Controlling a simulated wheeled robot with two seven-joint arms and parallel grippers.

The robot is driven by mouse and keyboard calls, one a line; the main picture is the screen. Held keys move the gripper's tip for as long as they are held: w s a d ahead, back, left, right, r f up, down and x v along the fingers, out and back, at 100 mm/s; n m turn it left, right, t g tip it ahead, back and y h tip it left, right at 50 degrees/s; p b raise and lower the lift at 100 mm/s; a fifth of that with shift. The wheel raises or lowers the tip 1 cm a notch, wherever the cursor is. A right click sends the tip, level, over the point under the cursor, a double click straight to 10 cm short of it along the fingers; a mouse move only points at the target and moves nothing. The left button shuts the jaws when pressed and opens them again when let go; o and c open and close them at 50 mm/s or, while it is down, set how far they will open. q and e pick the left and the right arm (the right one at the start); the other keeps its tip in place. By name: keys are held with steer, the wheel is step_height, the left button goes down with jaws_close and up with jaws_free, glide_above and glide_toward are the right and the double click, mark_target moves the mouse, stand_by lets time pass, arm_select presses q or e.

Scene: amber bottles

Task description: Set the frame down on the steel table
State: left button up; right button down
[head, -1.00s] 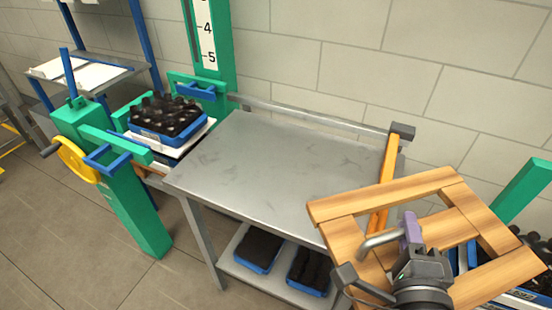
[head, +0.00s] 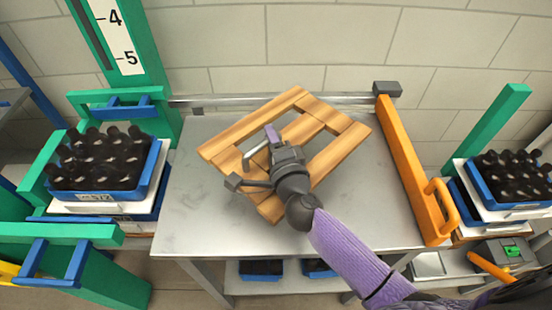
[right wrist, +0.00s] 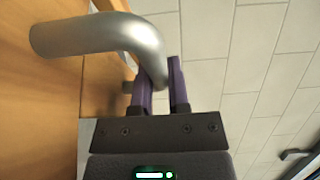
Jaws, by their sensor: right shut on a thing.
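The wooden frame (head: 340,150), of light slats with open gaps, is over the middle and back of the steel table (head: 190,225), turned at an angle to its edges. In the right wrist view its wood (right wrist: 45,115) fills the left side. My right gripper (head: 270,135) is shut on the frame's bent metal handle (head: 257,153). The purple fingers (right wrist: 172,80) close around the end of that handle (right wrist: 90,35) in the right wrist view. I cannot tell whether the frame touches the tabletop. My left gripper is not in view.
An orange bar (head: 405,165) with a handle lies along the table's right side. A rail (head: 225,100) runs along the back. Crates of amber bottles stand to the left (head: 150,185) and right (head: 515,200). The tabletop is bare at front left.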

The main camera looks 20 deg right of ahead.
steer(key=f+b, duration=0.6)
steer(key=f, duration=0.1)
steer(key=f+b, duration=0.4)
steer(key=shift+w+a, duration=0.2)
steer(key=shift+w, duration=0.05)
steer(key=shift+r+p, duration=0.35)
steer(key=c, duration=0.6)
jaws_free()
steer(key=s, duration=1.2)
steer(key=shift+d, duration=0.2)
